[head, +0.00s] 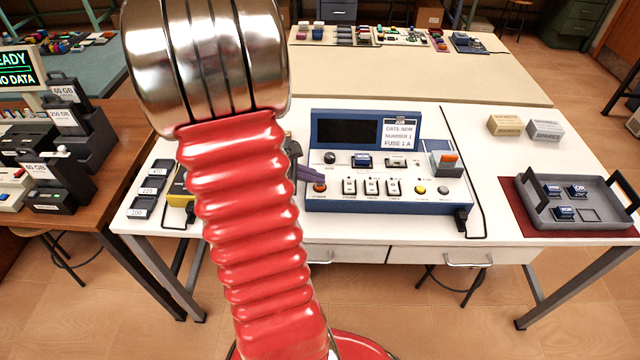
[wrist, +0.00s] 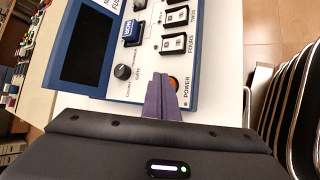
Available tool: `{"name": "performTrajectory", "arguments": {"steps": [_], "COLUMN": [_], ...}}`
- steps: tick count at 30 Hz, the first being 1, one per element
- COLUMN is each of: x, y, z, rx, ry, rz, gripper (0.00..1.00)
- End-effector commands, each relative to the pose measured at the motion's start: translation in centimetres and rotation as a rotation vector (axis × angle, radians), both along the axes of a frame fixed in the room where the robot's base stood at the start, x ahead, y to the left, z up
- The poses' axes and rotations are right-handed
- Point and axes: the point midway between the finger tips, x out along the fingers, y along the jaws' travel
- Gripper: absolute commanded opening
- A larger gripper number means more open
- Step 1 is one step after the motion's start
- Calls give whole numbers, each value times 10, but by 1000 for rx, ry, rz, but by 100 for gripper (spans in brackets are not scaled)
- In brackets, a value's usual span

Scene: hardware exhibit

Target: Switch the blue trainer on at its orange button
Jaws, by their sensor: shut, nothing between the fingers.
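The blue trainer (head: 390,200) stands on the white table with its dark display (head: 347,131) at the back. Its orange button (head: 320,187), labelled POWER, is at the front left of the sloped panel. My gripper (head: 321,178) is shut and empty, its purple fingers reaching in from the left over that button. In the wrist view the fingertips (wrist: 161,78) overlap the button (wrist: 173,83), hiding part of it. I cannot tell whether they touch it. A second orange part (head: 449,157) sits at the trainer's right.
A grey tray (head: 590,222) with blue modules lies on a red mat at the right. Two small boxes (head: 505,125) stand behind it.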

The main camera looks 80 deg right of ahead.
Motion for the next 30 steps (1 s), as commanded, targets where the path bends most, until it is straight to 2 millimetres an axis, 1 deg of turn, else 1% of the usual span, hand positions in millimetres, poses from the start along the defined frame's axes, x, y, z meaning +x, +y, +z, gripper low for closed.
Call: {"name": "performTrajectory", "arguments": {"steps": [10, 30], "x": [-1, -1], "y": [0, 0], "z": [-8, -6], "rx": [1, 0], "ry": [0, -1], "rz": [-1, -1], "gripper": [0, 0]}}
